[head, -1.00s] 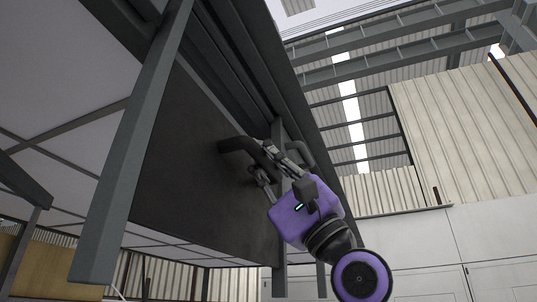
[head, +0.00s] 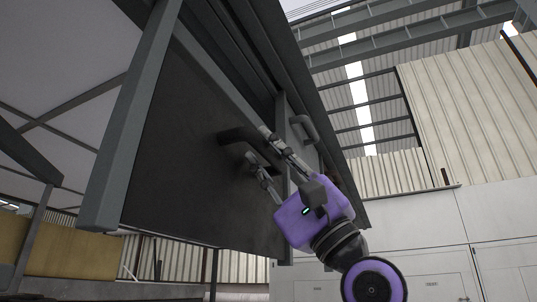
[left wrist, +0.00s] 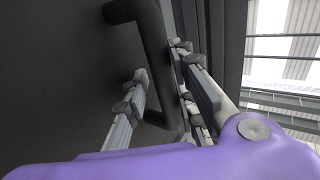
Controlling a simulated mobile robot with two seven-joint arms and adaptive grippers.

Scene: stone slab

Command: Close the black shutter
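The black shutter (head: 178,150) is a large dark panel, seen from below and tilted in the head view. It also fills the left of the left wrist view (left wrist: 55,75). It has a thick black bar handle (head: 234,135), which also shows in the left wrist view (left wrist: 150,32). My left gripper (head: 257,143) is at the handle with its fingers apart, one on each side of the bar. In the left wrist view the gripper (left wrist: 160,62) shows gaps between fingers and bar; contact is not clear. My right gripper is not in view.
A grey frame post (head: 135,120) runs along the panel's left edge. A second, grey handle (head: 305,126) sits on the frame to the right of my gripper. White cabinets (head: 420,240) and a corrugated wall (head: 470,120) stand behind. The space right of my arm looks free.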

